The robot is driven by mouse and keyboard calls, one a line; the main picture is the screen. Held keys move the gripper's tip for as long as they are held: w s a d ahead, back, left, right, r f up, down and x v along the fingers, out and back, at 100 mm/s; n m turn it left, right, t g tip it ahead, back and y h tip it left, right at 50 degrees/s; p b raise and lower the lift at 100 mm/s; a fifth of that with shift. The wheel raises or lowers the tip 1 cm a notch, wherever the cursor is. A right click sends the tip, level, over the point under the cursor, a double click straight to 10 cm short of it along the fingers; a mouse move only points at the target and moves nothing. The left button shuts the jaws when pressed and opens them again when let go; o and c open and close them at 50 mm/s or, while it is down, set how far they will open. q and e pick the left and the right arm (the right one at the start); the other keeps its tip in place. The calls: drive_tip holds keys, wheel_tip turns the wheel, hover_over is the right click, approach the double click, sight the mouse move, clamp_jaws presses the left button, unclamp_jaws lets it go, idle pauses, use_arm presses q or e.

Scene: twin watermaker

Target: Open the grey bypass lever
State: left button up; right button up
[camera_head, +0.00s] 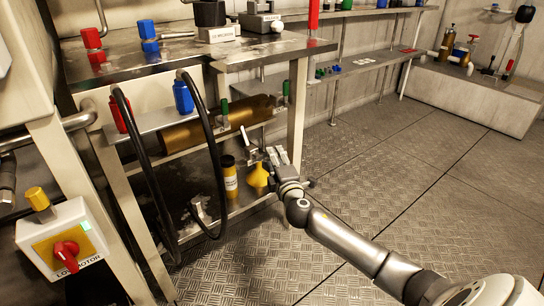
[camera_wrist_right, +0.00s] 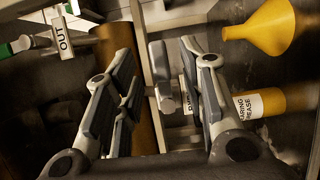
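In the right wrist view, a grey lever (camera_wrist_right: 158,68) with a rounded end stands between the fingers of my right gripper (camera_wrist_right: 155,95). A small, partly covered label (camera_wrist_right: 186,95) shows beside it, behind the right finger. The fingers are spread wide, with visible gaps on both sides of the lever; I see no contact. In the head view my right gripper (camera_head: 277,157) reaches into the lower part of the metal rack, in front of the brown-gold cylinder's right end. My left gripper is not in view.
Black hoses (camera_head: 150,175) hang at left. Floor at right is clear.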

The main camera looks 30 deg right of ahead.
drive_tip(key=shift+b+x, duration=0.6)
drive_tip(key=shift+x, duration=1.5)
clamp_jaws()
